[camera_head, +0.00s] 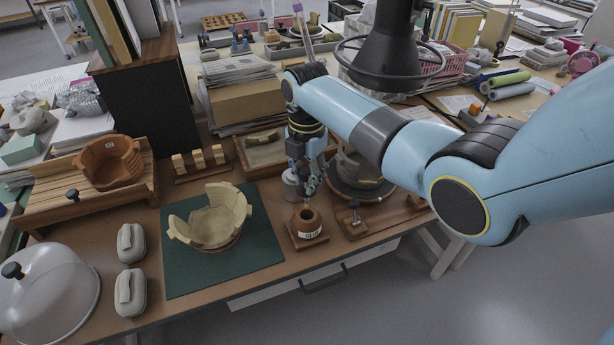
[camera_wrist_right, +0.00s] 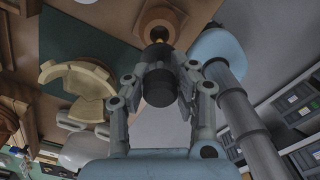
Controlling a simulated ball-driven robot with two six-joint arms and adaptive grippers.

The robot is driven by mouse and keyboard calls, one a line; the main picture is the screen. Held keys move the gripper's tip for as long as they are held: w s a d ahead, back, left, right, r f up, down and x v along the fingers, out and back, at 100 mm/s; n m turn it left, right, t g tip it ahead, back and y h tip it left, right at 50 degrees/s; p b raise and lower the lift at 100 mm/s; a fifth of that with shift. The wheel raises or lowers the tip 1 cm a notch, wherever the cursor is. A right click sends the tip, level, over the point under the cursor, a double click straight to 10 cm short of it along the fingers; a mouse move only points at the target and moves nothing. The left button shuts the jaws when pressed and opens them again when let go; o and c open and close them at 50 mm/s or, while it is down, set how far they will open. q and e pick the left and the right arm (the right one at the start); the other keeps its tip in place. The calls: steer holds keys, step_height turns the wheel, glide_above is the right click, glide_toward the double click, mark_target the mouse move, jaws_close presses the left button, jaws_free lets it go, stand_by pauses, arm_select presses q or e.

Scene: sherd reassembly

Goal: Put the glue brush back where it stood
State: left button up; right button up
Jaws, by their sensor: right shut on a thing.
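My right gripper (camera_head: 311,187) hangs just above and behind the glue pot (camera_head: 306,222), a brown pot on a square wooden base with a white label. In the right wrist view, the right gripper (camera_wrist_right: 160,82) is shut on a dark, thick handle, which I take for the glue brush (camera_wrist_right: 158,92). A brassy part shows at its far end, lined up with the pot's brown opening (camera_wrist_right: 160,18). I cannot tell whether the brush tip is inside the pot or above it. My left gripper is not in view.
A part-built cream bowl (camera_head: 218,230) stands on a green mat (camera_head: 181,281) left of the pot. A dark turntable (camera_head: 350,188) with sherds and a small clamp (camera_head: 354,213) stand close on the right. A white jar (camera_head: 290,178) is just behind the gripper.

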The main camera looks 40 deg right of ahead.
mark_target(307, 206)
steer(key=shift+f+b, duration=0.75)
steer(key=shift+f, duration=0.2)
steer(key=shift+f+b, duration=0.65)
steer(key=shift+f, duration=0.45)
steer(key=shift+f+b, duration=1.3)
steer(key=shift+f, duration=0.65)
steer(key=shift+f, duration=0.3)
steer(key=o, duration=0.9)
steer(key=shift+o, duration=0.2)
steer(key=shift+r, duration=0.1)
